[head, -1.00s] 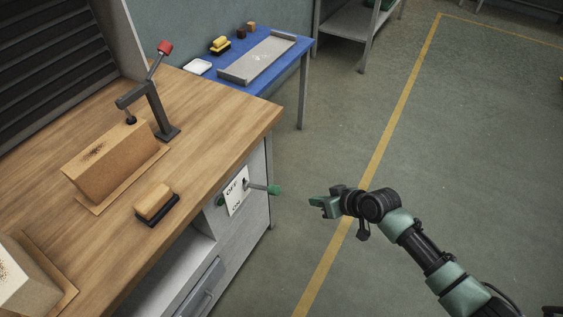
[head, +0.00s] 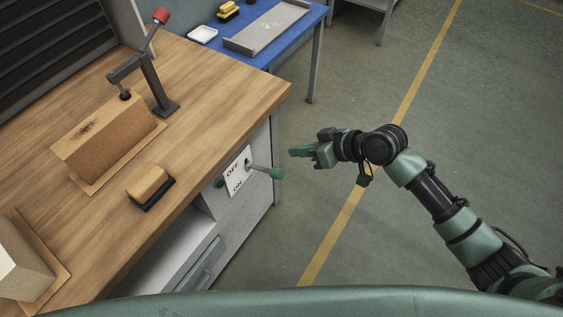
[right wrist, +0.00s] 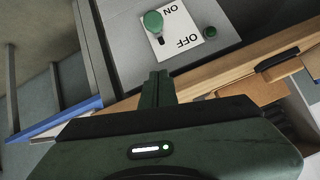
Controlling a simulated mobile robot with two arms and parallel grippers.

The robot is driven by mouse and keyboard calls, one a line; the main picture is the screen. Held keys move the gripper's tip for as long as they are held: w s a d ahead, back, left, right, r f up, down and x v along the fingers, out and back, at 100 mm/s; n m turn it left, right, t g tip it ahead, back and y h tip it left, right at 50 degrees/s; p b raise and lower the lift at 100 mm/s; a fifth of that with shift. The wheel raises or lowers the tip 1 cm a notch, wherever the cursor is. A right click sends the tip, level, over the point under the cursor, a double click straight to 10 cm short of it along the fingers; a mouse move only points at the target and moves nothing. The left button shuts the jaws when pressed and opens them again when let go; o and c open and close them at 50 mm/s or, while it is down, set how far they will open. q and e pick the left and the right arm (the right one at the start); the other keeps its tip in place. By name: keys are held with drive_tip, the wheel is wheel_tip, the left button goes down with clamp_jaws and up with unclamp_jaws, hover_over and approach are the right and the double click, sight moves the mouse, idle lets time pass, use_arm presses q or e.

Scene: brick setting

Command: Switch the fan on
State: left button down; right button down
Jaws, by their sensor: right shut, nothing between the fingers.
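A white switch plate (head: 238,172) marked OFF above and ON below is on the grey side of the workbench. Its lever, tipped with a green knob (head: 276,173), sticks out to the right, with its base near the OFF end. My right gripper (head: 296,151) is shut and empty, apart from the knob, a little right of it and higher in the picture. In the right wrist view, the shut fingers (right wrist: 157,88) point toward the plate (right wrist: 183,38), and the knob (right wrist: 153,22) is ahead of them. No fan can be made out. My left gripper is out of view.
A small green button (head: 220,183) is beside the plate. The wooden bench top (head: 215,85) overhangs the switch and holds a brush (head: 150,184) and a lever stand (head: 155,85). A blue table (head: 278,50) stands behind. The floor to the right is clear.

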drive_tip(key=x, duration=0.2)
drive_tip(key=f+p+x, duration=0.1)
drive_tip(key=x, duration=0.2)
drive_tip(key=s+x, duration=0.1)
drive_tip(key=x, duration=0.2)
drive_tip(key=shift+d+f, duration=0.25)
drive_tip(key=shift+f, duration=0.2)
drive_tip(key=shift+s+d+f, duration=0.15)
drive_tip(key=shift+s+f, duration=0.15)
drive_tip(key=shift+f, duration=0.25)
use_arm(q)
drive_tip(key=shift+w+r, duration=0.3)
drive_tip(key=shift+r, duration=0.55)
use_arm(e)
drive_tip(key=shift+f, duration=0.2)
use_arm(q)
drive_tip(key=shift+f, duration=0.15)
